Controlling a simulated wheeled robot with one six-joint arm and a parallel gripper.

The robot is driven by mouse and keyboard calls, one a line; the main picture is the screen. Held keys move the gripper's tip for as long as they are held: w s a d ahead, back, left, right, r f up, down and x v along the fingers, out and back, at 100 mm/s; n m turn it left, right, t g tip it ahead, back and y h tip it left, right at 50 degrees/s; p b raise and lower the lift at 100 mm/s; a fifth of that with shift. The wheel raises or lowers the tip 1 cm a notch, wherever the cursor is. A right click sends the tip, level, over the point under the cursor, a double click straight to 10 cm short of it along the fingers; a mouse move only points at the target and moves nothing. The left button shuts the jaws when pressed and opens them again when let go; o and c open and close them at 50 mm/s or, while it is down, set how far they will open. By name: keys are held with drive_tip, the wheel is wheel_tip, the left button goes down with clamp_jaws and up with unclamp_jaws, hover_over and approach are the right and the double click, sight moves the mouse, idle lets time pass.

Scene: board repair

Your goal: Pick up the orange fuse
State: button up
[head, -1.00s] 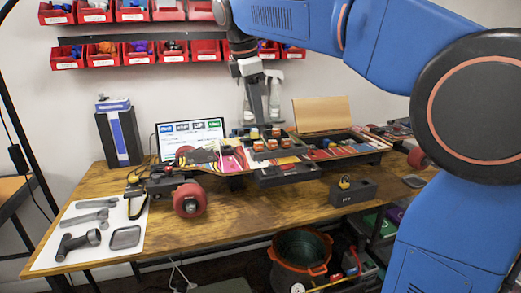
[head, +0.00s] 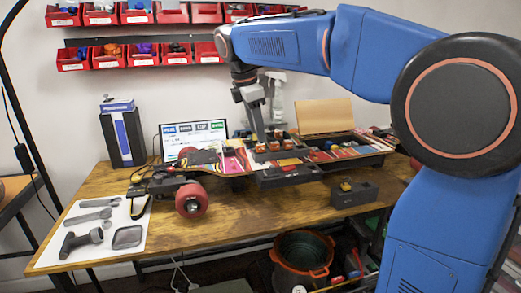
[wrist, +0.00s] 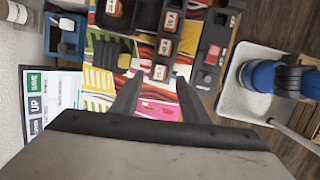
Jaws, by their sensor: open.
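Several small orange fuse-like blocks sit in dark holders on the patterned skateboard deck (head: 232,160). I cannot tell which one is the task's fuse. My gripper (wrist: 157,88) is open and empty, its two fingers pointing at the deck just short of the row. In the head view my gripper (head: 258,138) is low at the blocks; contact cannot be told.
A tablet screen (head: 192,134) stands behind the deck. A dark box (head: 352,197) with a yellow-topped piece is in front, on the wooden table (head: 250,220). A red wheel (head: 191,200) sticks out under the deck.

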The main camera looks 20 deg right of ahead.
sight(259, 145)
drive_tip(key=shift+x, duration=2.2)
clamp_jaws()
